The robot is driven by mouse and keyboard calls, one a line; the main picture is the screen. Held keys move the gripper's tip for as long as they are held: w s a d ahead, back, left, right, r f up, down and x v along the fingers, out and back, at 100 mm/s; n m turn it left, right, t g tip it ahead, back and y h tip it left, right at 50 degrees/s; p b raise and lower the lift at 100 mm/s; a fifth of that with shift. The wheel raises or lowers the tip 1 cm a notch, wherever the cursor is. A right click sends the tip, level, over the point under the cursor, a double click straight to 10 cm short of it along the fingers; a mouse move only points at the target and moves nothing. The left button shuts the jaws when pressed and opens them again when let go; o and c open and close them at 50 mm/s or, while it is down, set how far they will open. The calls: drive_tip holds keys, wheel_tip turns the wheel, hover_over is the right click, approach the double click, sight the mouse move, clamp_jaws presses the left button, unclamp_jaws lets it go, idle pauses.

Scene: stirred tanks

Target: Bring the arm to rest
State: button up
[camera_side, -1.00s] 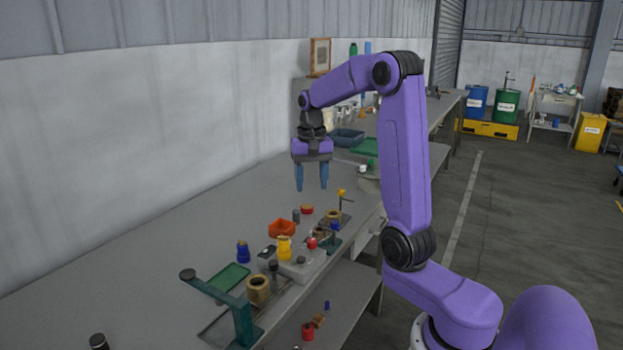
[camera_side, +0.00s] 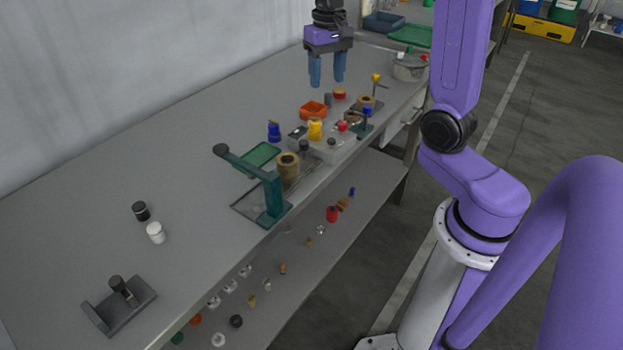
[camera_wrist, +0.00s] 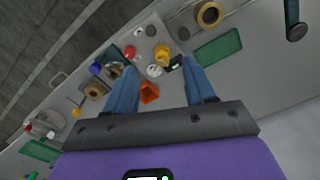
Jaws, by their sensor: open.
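My gripper (camera_side: 327,70) hangs above the far part of the grey workbench (camera_side: 190,130) in the side view, its two blue fingers pointing down. The fingers are apart with nothing between them. In the wrist view my gripper (camera_wrist: 162,88) also shows its fingers spread over the bench. A small orange bin (camera_side: 313,110) and a yellow jar (camera_side: 315,129) stand on the bench below and nearer the camera. The fingers look clear of everything on the bench.
A teal stand (camera_side: 272,195) with a raised arm rises at the bench's front edge. A green tray (camera_side: 262,156), a blue jar (camera_side: 274,130) and a tan ring (camera_side: 288,166) are nearby. A lower shelf (camera_side: 262,270) holds several small parts. The bench's left stretch is mostly clear.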

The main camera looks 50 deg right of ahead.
drive_tip(key=s+a+f+n, duration=0.2)
drive_tip(key=s+a+n, duration=0.65)
drive_tip(key=a, duration=0.35)
drive_tip(key=s+a+f+n, duration=0.1)
drive_tip(key=s+n, duration=0.3)
drive_tip(key=s, duration=0.4)
drive_tip(key=s+a+f+n, duration=0.1)
drive_tip(key=s+a+n, duration=0.1)
drive_tip(key=s+n, duration=0.3)
drive_tip(key=s, duration=0.3)
drive_tip(key=shift+s+a+f, duration=0.15)
drive_tip(key=shift+a+f, duration=0.2)
drive_tip(key=shift+a, duration=0.05)
